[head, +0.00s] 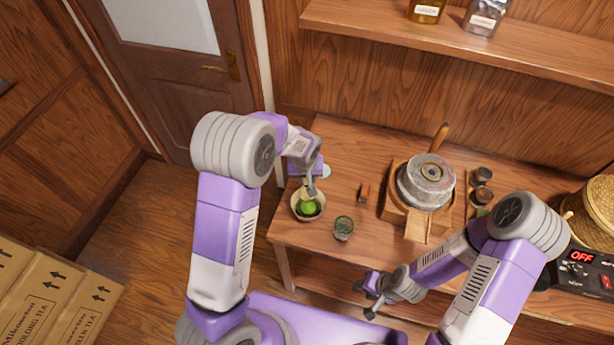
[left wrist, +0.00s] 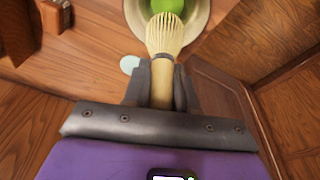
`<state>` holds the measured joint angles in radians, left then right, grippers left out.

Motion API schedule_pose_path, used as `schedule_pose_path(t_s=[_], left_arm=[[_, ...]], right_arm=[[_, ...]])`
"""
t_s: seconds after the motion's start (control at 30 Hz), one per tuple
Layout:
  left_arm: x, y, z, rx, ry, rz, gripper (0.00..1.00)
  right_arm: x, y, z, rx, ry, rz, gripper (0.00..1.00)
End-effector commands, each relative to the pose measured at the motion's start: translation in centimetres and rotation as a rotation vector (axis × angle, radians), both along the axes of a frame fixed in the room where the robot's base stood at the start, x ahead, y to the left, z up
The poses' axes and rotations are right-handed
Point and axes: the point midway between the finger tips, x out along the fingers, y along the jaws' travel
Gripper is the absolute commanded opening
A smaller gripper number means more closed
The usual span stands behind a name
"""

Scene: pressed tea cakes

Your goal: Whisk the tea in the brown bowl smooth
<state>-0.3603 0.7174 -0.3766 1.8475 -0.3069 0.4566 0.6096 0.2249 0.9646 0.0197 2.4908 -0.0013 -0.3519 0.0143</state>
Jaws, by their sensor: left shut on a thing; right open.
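The bowl (head: 296,209) stands at the left end of the wooden table with bright green tea (head: 309,208) in it. The bowl looks pale cream-brown, and its rim also shows at the top of the left wrist view (left wrist: 202,32). My left gripper (head: 310,190) is shut on the handle of a bamboo whisk (left wrist: 164,42) over the bowl. The whisk's tines point toward the green tea; I cannot tell whether they touch it. My right gripper (head: 371,298) is open and empty in front of the table's front edge, away from the bowl.
A glass (head: 343,228) with something green stands right of the bowl. A small brown block (head: 364,193) lies behind it. A stone mill (head: 428,182) on a wooden base, small dark jars (head: 481,176) and a box reading OFF (head: 582,270) are further right. A pale disc (head: 325,171) lies behind the bowl.

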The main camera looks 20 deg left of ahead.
Motion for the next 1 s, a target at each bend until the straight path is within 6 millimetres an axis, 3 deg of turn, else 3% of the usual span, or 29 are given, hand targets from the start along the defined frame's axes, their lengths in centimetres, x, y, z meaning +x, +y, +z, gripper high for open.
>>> schedule_pose_path(t_s=[0.7,1.0], left_arm=[[-0.8,-0.4,-5.9,0.000,0.000,-0.001,0.00],[-1.0,-0.5,-6.8,0.000,-0.001,-0.001,0.00]], right_arm=[[0.0,0.0,-5.1,0.000,0.000,0.000,0.43],[0.0,0.0,-5.9,0.000,0.000,0.000,0.43]])
